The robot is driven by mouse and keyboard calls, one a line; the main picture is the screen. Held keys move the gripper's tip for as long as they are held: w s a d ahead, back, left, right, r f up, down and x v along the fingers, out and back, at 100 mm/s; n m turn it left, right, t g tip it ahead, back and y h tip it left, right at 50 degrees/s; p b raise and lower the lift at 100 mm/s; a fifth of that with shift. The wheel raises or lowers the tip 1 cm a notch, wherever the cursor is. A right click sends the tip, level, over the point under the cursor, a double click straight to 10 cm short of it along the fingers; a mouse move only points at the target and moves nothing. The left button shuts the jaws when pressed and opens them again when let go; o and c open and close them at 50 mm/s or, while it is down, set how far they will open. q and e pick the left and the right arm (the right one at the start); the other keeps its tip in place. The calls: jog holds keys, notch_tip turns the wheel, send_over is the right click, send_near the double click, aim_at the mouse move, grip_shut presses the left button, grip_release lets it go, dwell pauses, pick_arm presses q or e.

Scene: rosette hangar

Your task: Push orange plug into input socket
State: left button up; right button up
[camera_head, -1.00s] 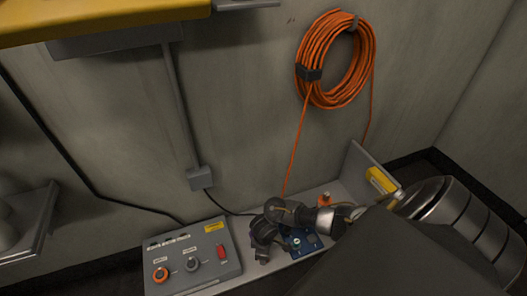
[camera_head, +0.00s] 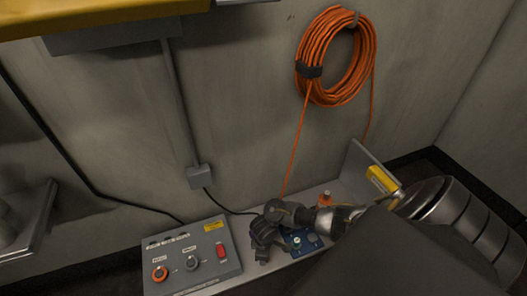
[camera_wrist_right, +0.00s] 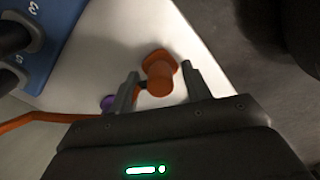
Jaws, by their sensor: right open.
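An orange plug-like piece (camera_wrist_right: 160,75), a short cylinder with a wider orange flange, is over the pale bench in the right wrist view. It lies between the two spread fingers of my right gripper (camera_wrist_right: 158,88), which is open; a gap shows on the right side. In the head view my right gripper (camera_head: 261,246) is low over the bench, left of the blue socket panel (camera_head: 302,241), and hides the plug. The panel's edge, with dark round fittings, also shows in the right wrist view (camera_wrist_right: 50,30). Which socket is the input cannot be read. My left gripper is not in view.
A grey control box (camera_head: 192,258) with knobs and a red switch stands left of my gripper. An orange cable coil (camera_head: 336,57) hangs on the wall. Another orange piece (camera_head: 325,199) stands behind my forearm. A purple bit (camera_wrist_right: 107,102) shows beside the left finger.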

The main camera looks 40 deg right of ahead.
jog(key=shift+p, duration=0.5)
dwell(0.6)
jog(key=shift+c, duration=0.5)
grip_shut()
